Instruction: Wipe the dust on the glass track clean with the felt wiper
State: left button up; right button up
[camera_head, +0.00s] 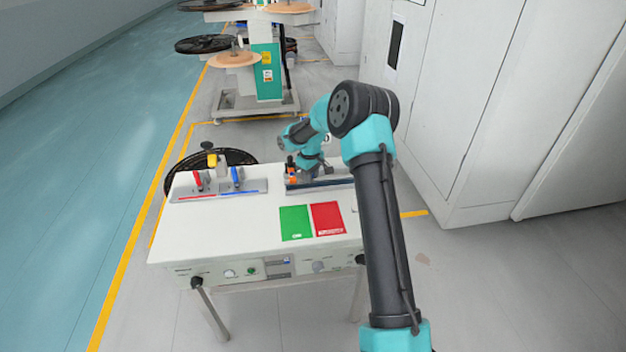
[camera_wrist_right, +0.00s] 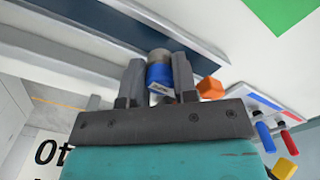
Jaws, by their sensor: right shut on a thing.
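The glass track (camera_head: 322,184) is a dark blue-grey strip at the back right of the white table. In the right wrist view, a long blue-grey strip (camera_wrist_right: 150,26) that looks like the track crosses the top. My right gripper (camera_head: 293,174) is low at the track's left end. In the wrist view, its fingers (camera_wrist_right: 158,75) are shut on a blue and grey piece (camera_wrist_right: 160,72), apparently the felt wiper. I cannot tell whether the felt touches the glass. An orange block (camera_wrist_right: 210,88) shows beside the fingers. No dust can be made out. My left gripper is not in view.
A grey rack (camera_head: 222,190) with red, blue and yellow handled tools stands at the table's left. Green (camera_head: 296,223) and red (camera_head: 327,218) cards lie in front of the track. White cabinets (camera_head: 450,100) stand to the right; a reel stand (camera_head: 266,72) is behind.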

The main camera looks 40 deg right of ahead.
jog(key=shift+r, duration=3.05)
jog(key=shift+a, duration=0.1)
